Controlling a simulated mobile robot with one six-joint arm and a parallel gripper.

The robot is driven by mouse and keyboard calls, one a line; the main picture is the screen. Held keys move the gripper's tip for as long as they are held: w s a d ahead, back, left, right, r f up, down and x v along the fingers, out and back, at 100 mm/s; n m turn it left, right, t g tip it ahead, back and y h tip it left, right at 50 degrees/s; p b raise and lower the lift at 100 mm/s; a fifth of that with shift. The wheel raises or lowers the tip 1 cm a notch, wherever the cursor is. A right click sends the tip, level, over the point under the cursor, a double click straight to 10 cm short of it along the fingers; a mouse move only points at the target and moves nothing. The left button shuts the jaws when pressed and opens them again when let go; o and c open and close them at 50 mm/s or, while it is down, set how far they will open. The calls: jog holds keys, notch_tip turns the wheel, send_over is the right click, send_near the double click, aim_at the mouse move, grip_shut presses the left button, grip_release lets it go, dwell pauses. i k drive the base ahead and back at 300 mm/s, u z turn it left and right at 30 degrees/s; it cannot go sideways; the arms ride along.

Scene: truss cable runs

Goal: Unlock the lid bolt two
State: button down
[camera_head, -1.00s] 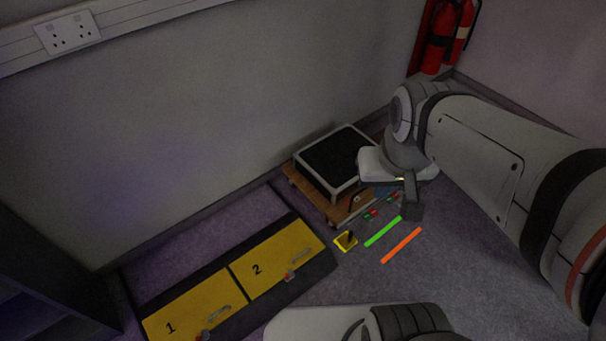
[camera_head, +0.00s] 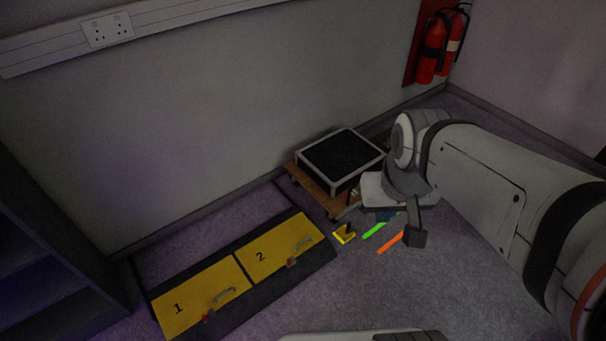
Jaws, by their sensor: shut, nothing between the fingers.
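The yellow lid marked 2 (camera_head: 277,247) lies flat in a dark frame on the floor. It has a grey handle (camera_head: 305,243) and a small red bolt (camera_head: 292,262) at its front edge. The yellow lid marked 1 (camera_head: 195,298) lies to its left, with its own red bolt (camera_head: 209,315). Both lids look closed. My gripper (camera_head: 415,238) is shut and empty, right of lid two and well apart from it. It hangs above the floor past the orange strip.
A yellow block with a dark knob (camera_head: 344,235), a green strip (camera_head: 379,226) and an orange strip (camera_head: 390,242) lie between the lids and my gripper. A wooden dolly (camera_head: 318,191) carries a black-topped box (camera_head: 341,157). Fire extinguishers (camera_head: 434,50) hang at the back.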

aim_at(289, 263)
jog(key=u, duration=0.15)
jog(key=i, duration=0.95)
jog(key=z, duration=0.05)
